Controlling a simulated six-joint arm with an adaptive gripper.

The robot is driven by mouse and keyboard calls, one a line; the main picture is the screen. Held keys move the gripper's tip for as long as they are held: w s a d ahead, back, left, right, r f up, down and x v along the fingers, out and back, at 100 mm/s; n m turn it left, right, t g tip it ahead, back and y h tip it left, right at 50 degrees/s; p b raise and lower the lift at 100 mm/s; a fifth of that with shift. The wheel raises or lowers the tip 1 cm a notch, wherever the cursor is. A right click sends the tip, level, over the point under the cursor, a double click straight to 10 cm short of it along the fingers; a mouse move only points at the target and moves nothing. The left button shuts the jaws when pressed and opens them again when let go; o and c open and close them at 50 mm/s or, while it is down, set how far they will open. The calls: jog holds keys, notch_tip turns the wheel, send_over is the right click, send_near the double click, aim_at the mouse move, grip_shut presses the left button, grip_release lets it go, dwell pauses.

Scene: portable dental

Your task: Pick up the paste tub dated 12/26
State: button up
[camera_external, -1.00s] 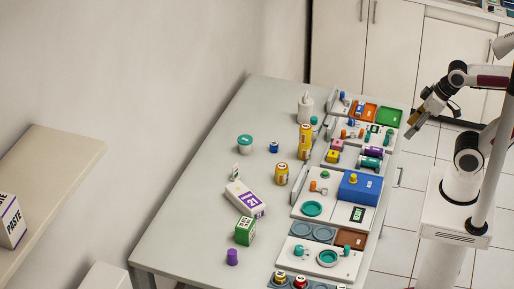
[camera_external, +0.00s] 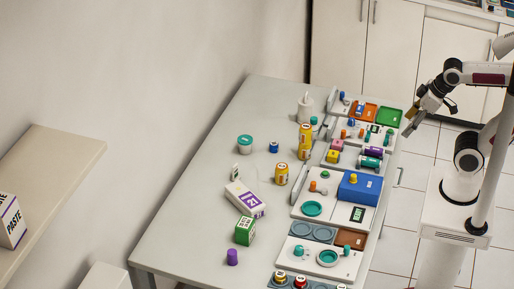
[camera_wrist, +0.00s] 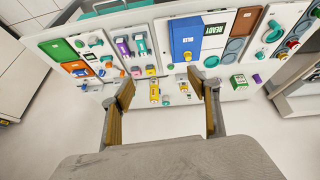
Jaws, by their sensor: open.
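No date reading 12/26 is legible, so I cannot tell which item is the named tub. A box marked PASTE (camera_external: 10,222) sits on the left shelf. My gripper (camera_external: 408,127) is open and empty, beyond the table's right edge. In the wrist view, its fingers (camera_wrist: 166,92) are spread wide, with small yellow items visible between them.
The table (camera_external: 210,185) has bare space on its left side. A white-and-purple box (camera_external: 246,199), a green box (camera_external: 245,231) and a purple cylinder (camera_external: 232,257) lie nearer the front. Panels with a blue block (camera_external: 360,188), trays and knobs line the right edge.

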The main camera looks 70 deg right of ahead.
jog(key=w+d+r+n+h, duration=0.1)
jog(key=w+d+n+h, duration=0.3)
jog(key=w, duration=0.4)
jog(key=w+d+r+n+h, duration=0.1)
jog(key=w+d+n+h, duration=0.15)
jog(key=w+d, duration=0.5)
jog(key=w+d+f+n+t+h, duration=0.1)
jog(key=w+f+n+h, duration=0.15)
jog(key=w+n, duration=1)
jog(key=w+a+f+n+t, duration=0.1)
jog(key=w+f, duration=0.2)
jog(key=w, duration=0.3)
jog(key=w+a+f+n+t+y, duration=0.1)
jog(key=w+f, duration=0.2)
jog(key=w, duration=0.3)
jog(key=w+a+f+n+t, duration=0.1)
jog(key=w+a+f, duration=0.15)
jog(key=w, duration=0.35)
jog(key=n+t+y, duration=0.2)
jog(key=n+t, duration=0.1)
jog(key=n, duration=0.5)
send_near(244, 138)
jog(key=w+d, duration=0.1)
jog(key=d, duration=0.1)
jog(key=shift+w+a+y, duration=0.3)
jog(key=shift+w+a, duration=0.05)
jog(key=shift+a, duration=0.15)
jog(key=shift+d+f, duration=0.1)
jog(key=shift+x, duration=1.25)
